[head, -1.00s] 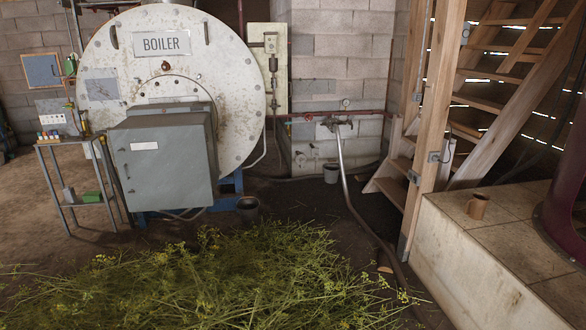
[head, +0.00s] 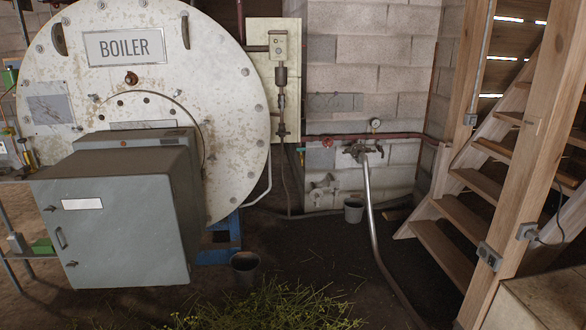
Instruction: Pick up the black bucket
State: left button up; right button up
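A dark, black-looking bucket (head: 245,272) stands upright on the floor in the head view, just right of the boiler's blue base and behind the pile of cut herbs. Its open top faces up and its inside looks dark. A second, lighter grey bucket (head: 354,211) stands farther back against the block wall, under the pipe valve. Neither of my grippers is in view.
The boiler (head: 230,150) and its grey cabinet (head: 115,225) fill the left. Cut herbs (head: 270,305) cover the floor in front. A metal pipe and hose (head: 370,210) run down to the floor. Wooden stairs (head: 450,235) and a post (head: 530,170) stand right. Dark floor between is clear.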

aim_at(244, 265)
jog(key=i, duration=2.3)
